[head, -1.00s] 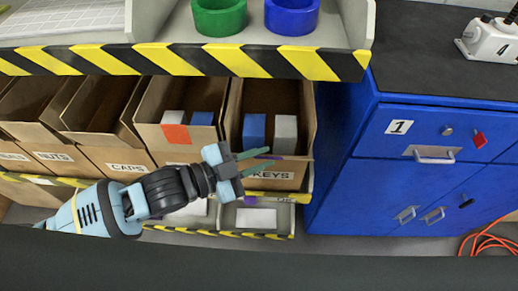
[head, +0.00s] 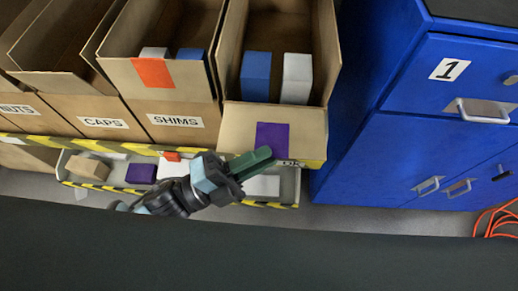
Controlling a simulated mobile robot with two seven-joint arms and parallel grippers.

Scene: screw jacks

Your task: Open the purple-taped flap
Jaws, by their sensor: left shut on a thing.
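The purple-taped flap (head: 240,126) is folded outward and down over the front of the right-hand cardboard box, showing its purple tape (head: 272,136). The box top is open, with a blue block (head: 256,75) and a white block (head: 297,78) inside. My left gripper (head: 258,160) is at the flap's lower edge, by the bottom of the tape, with its green fingers shut on it. The exact grip is partly hidden by the fingers. My right gripper is not in view.
The SHIMS box (head: 172,121) with an orange-taped flap (head: 152,72) stands beside it on the left. A lower tray holds several blocks, including a purple one (head: 140,173). A blue cabinet (head: 390,140) stands close on the right. An orange cable (head: 497,221) lies on the floor.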

